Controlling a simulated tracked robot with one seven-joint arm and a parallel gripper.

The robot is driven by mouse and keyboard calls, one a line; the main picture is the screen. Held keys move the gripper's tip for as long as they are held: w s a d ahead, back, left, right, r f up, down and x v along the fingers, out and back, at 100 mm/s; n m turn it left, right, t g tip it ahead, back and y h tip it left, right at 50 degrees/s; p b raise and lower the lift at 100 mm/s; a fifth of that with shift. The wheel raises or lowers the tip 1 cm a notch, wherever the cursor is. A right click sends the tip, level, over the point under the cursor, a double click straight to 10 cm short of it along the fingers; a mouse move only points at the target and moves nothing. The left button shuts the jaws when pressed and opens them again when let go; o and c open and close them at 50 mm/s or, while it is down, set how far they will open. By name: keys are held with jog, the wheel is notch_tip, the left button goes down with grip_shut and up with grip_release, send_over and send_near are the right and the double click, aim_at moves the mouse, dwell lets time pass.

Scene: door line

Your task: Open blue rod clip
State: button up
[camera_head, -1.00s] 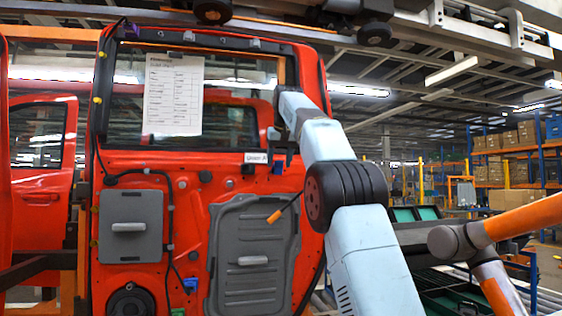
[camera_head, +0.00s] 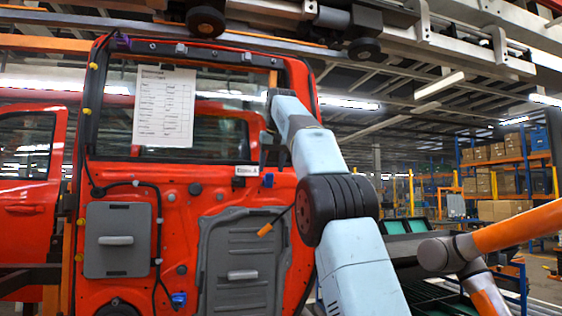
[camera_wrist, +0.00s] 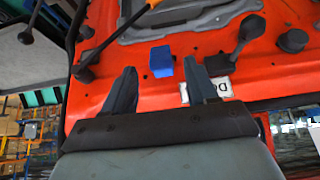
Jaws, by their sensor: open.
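A small blue clip (camera_wrist: 161,61) sits on the red door panel in the wrist view, between and slightly beyond my two fingertips. My gripper (camera_wrist: 158,68) is open and empty, with one dark finger on each side of the clip. I cannot tell whether either finger touches it. In the head view my gripper (camera_head: 272,148) is small and dark, in front of the red door (camera_head: 210,185) beside its white label (camera_head: 254,170). The label also shows upside down by the right finger in the wrist view (camera_wrist: 208,88).
Black knobs (camera_wrist: 292,40) stick out beside the clip. A paper sheet (camera_head: 164,107) hangs in the window. An orange arm (camera_head: 515,226) stands at the right.

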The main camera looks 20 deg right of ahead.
aim_at(270, 174)
jog(key=s, duration=1.1)
dwell(0.3)
dwell(0.3)
jog(key=w+f+t, duration=0.1)
jog(key=w+t, duration=0.1)
jog(key=w, duration=0.2)
jog(key=w+f+t, duration=0.1)
jog(key=w+t, duration=0.2)
jog(key=w, duration=0.2)
jog(key=w+f+t, duration=0.1)
jog(key=w+t, duration=0.1)
jog(key=w, duration=0.3)
jog(key=shift+f, duration=0.3)
dwell(0.3)
jog(key=shift+c, duration=0.2)
jog(key=c, duration=0.9)
